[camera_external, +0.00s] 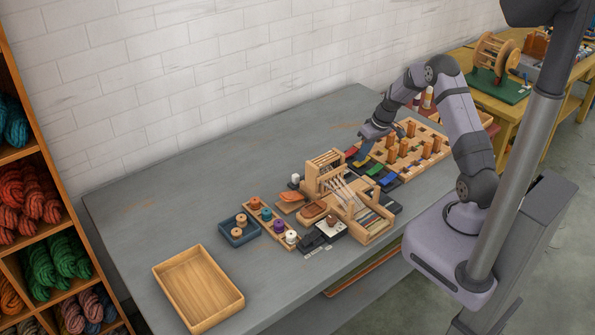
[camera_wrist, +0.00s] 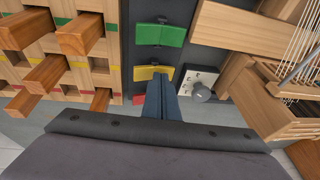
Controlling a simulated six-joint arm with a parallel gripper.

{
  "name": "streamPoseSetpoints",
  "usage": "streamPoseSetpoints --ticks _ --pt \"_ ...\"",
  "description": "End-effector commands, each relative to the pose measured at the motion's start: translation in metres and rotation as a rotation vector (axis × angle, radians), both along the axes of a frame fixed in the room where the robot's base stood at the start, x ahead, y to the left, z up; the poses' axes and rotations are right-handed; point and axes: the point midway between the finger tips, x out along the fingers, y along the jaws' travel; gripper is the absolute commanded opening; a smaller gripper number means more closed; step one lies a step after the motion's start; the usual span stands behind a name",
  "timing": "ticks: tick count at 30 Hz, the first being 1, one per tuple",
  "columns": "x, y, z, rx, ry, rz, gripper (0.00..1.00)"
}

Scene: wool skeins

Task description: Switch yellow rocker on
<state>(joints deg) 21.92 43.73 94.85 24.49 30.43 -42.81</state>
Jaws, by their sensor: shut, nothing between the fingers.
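The yellow rocker (camera_wrist: 147,73) sits on a dark panel in the wrist view, between a green rocker (camera_wrist: 158,35) and a red rocker (camera_wrist: 139,98). My gripper (camera_wrist: 160,78) is shut, with nothing between its blue-grey fingers. Its tips overlap the right part of the yellow rocker in the wrist view; I cannot tell whether they touch it. The fingers hide part of the yellow rocker, and its tilt is unclear. In the external view my gripper (camera_external: 363,154) points down at the far end of the rocker row, near the green rocker (camera_external: 375,169).
A wooden pegboard (camera_wrist: 75,62) with several upright pegs stands close on the left in the wrist view. A white plate with a grey knob (camera_wrist: 201,91) and a wooden loom (camera_wrist: 262,80) stand on the right. A blue rocker (camera_external: 388,179) lies nearer in the external view.

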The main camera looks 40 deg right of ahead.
Motion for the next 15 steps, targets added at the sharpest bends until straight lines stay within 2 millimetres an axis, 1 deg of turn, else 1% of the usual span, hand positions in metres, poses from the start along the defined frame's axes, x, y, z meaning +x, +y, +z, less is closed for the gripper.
streamPoseSetpoints --ticks 10,15 --pt "0.000 -0.001 0.001 0.000 0.000 0.001 0.00" --pt "0.000 0.000 0.010 0.000 -0.001 0.001 0.00"
